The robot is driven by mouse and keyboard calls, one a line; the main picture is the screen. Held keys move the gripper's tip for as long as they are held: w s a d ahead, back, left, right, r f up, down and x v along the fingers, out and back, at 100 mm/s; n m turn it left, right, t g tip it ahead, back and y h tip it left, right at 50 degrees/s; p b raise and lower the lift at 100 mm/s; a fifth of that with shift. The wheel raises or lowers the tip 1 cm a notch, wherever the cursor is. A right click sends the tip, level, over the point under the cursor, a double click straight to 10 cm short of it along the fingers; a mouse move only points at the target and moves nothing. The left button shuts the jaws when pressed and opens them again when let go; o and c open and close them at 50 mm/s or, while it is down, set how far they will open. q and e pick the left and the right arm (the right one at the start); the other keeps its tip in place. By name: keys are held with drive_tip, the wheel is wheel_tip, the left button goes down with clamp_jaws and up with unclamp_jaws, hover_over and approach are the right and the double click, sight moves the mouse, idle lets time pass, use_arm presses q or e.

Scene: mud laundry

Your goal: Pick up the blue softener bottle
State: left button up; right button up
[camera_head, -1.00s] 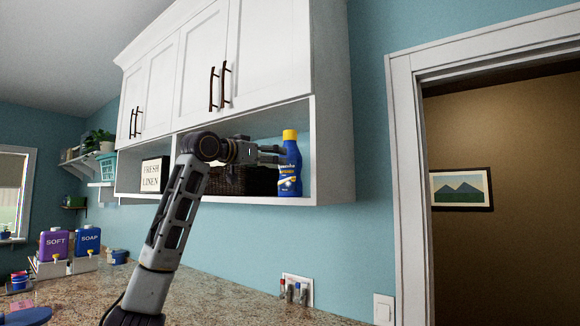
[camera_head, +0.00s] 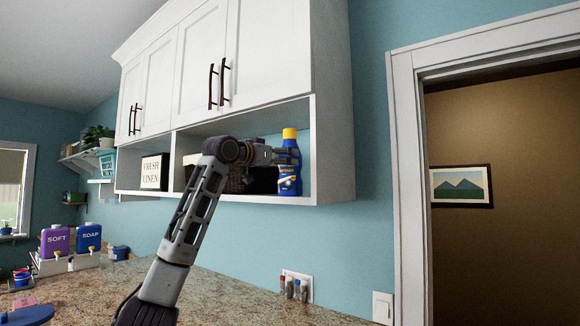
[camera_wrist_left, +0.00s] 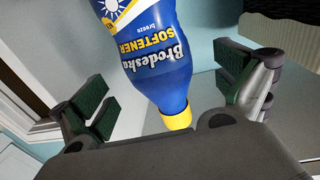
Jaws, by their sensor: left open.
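The blue softener bottle (camera_head: 289,172) with a yellow cap stands upright at the right end of the open shelf under the white cabinet. My left gripper (camera_head: 286,157) reaches in from the left at the height of the bottle's upper body. In the left wrist view the bottle (camera_wrist_left: 150,62) appears upside down, its label and yellow cap clear, between the spread green-padded fingers of the gripper (camera_wrist_left: 165,95). The fingers are open, with gaps visible on both sides of the bottle. My right gripper is not in view.
A dark wicker basket (camera_head: 262,181) sits on the shelf (camera_head: 250,199) behind my arm, left of the bottle. The cabinet's side panel (camera_head: 334,150) stands close to the bottle's right. The granite counter (camera_head: 235,300) lies below.

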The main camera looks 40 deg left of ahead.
use_arm(q)
drive_tip(key=shift+w+r+p, duration=0.15)
drive_tip(key=shift+w+p, duration=0.3)
drive_tip(key=shift+w, duration=0.5)
drive_tip(key=shift+w+r+p, duration=0.15)
drive_tip(key=shift+w+p, duration=0.25)
drive_tip(key=shift+w, duration=1.1)
drive_tip(key=shift+f, duration=0.1)
drive_tip(key=c, duration=1.7)
drive_tip(key=shift+s, duration=0.1)
drive_tip(key=shift+r, duration=0.2)
